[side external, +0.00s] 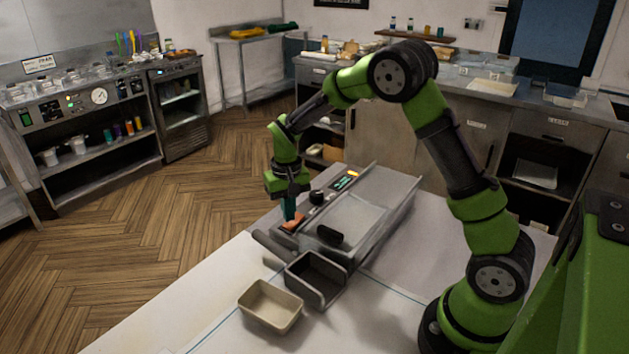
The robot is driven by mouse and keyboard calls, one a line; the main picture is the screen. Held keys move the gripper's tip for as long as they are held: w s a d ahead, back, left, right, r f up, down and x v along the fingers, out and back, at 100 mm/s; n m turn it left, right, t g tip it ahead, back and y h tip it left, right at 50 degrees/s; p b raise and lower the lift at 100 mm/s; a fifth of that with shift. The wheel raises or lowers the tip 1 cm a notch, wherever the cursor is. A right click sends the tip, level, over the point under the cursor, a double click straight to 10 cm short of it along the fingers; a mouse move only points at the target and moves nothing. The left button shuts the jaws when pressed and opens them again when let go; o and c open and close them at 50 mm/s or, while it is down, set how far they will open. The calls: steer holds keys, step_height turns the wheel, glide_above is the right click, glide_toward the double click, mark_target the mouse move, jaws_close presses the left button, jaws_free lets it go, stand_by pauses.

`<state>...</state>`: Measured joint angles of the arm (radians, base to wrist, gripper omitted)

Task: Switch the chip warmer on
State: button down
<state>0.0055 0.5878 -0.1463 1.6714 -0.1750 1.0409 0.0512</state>
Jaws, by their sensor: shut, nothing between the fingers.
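The chip warmer (372,212) is a grey metal unit on the white worktop, with a sloping lid or top panel and a black handle (330,235) at its front. On its left side are a small lit greenish display (343,183), a black knob (317,197) and an orange rocker-like switch (293,225) near the front corner. My gripper (290,217) points down with its teal fingers shut and empty. The fingertips are at the orange switch, and I cannot tell whether they touch it. They partly hide the switch, so its position is unclear.
A black open bin (316,278) stands against the warmer's front, with a beige tub (270,304) in front of it to the left. The worktop (215,300) is clear at its front left. Counters and shelves stand farther back, beyond the wooden floor.

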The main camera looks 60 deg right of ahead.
steer(key=shift+r, duration=2.85)
steer(key=s+a+r+n+t+y, duration=0.1)
steer(key=s+a+r+t, duration=0.2)
steer(key=s+r, duration=0.3)
steer(key=s+a+r+n+t+y, duration=0.1)
steer(key=s+a+r+t, duration=0.3)
steer(key=s, duration=1.1)
step_height(320, 180, up, 3)
steer(key=shift+s+a+r, duration=0.15)
steer(key=shift+a, duration=0.6)
